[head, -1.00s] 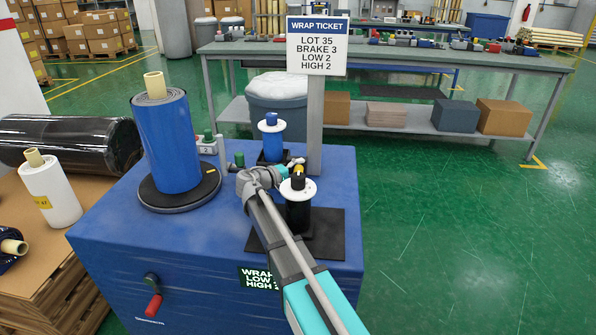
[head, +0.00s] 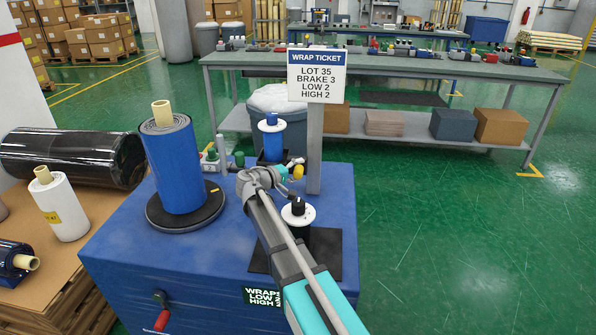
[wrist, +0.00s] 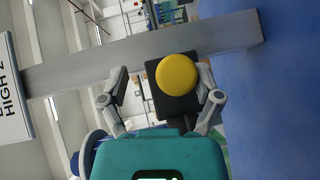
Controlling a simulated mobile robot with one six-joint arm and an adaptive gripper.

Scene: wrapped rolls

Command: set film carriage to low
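A black block with a round yellow knob (wrist: 177,73), possibly the film carriage, sits in front of the grey post (wrist: 90,66) in the wrist view. In the head view the yellow knob (head: 298,172) shows just left of the post (head: 314,150). My gripper (wrist: 162,82) is open, its fingers spread on either side of the block. The right finger is close to the block's edge; a gap shows at the left finger. In the head view my gripper (head: 288,170) is beside the knob, partly hidden by my arm. Any low or high marks on the post are not visible.
A blue film roll (head: 173,165) stands on a black turntable (head: 205,213) on the blue machine (head: 135,245). Two spools, one blue (head: 271,140) and one black with a white disc (head: 298,215), stand near my arm. A wrap ticket (head: 318,75) tops the post.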

